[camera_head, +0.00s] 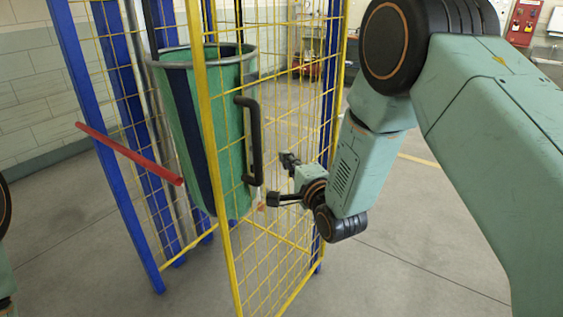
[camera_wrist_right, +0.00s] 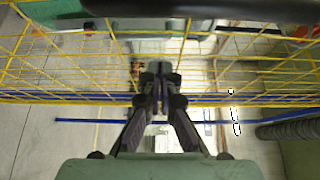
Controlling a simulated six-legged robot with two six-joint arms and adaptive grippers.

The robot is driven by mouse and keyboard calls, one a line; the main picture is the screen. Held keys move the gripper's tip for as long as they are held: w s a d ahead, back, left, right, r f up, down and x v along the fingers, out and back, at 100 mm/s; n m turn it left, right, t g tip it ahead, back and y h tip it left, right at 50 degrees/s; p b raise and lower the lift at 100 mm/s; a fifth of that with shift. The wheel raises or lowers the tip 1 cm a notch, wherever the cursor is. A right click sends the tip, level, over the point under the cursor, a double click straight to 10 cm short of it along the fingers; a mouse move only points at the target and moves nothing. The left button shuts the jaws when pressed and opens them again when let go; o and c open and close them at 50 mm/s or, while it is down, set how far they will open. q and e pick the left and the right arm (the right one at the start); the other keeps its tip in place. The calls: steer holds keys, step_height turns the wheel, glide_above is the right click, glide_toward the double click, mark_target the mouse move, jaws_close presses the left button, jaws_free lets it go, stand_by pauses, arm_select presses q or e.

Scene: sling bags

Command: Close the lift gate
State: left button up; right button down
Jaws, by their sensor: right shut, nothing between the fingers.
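The lift gate (camera_head: 278,215) is a yellow-framed wire mesh panel in the head view. Its left edge stands apart from the blue post (camera_head: 110,150) on the left, so it looks ajar. A black vertical handle (camera_head: 251,140) is on its face near that left edge. My right gripper (camera_head: 277,180) is just right of the handle's lower end, close to the mesh. In the wrist view its fingers (camera_wrist_right: 160,78) meet at the tips, shut and empty, with the yellow mesh (camera_wrist_right: 70,70) ahead. Contact cannot be told. My left gripper is out of view.
A green bucket (camera_head: 228,100) with a metal rim hangs inside the cage, behind the mesh. A red bar (camera_head: 130,153) slants across the left side. Open concrete floor (camera_head: 400,265) lies right of the gate. Red equipment (camera_head: 523,22) stands at the far back right.

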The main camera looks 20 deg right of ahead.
steer(key=s, duration=0.9)
steer(key=s+f+n+g+h+b, duration=0.1)
steer(key=s+f+n+g, duration=0.25)
steer(key=f, duration=0.35)
steer(key=s+d+f+n+g+b, duration=0.1)
steer(key=s+f+n+g, duration=0.1)
steer(key=s+f+n, duration=0.3)
steer(key=s+f+n+g+h+b, duration=0.1)
steer(key=s+f+n+g, duration=0.2)
steer(key=f, duration=0.5)
steer(key=s+f+n+g+b, duration=0.2)
steer(key=s+f+g+b, duration=0.1)
steer(key=s+f, duration=0.6)
steer(key=s+f+n+g+b, duration=0.3)
steer(key=s+f+g, duration=0.3)
steer(key=s, duration=1)
step_height(320, 180, down, 4)
steer(key=shift+s+d+r, duration=0.15)
steer(key=shift+s+d, duration=0.2)
steer(key=shift+d, duration=0.05)
steer(key=shift+d, duration=0.1)
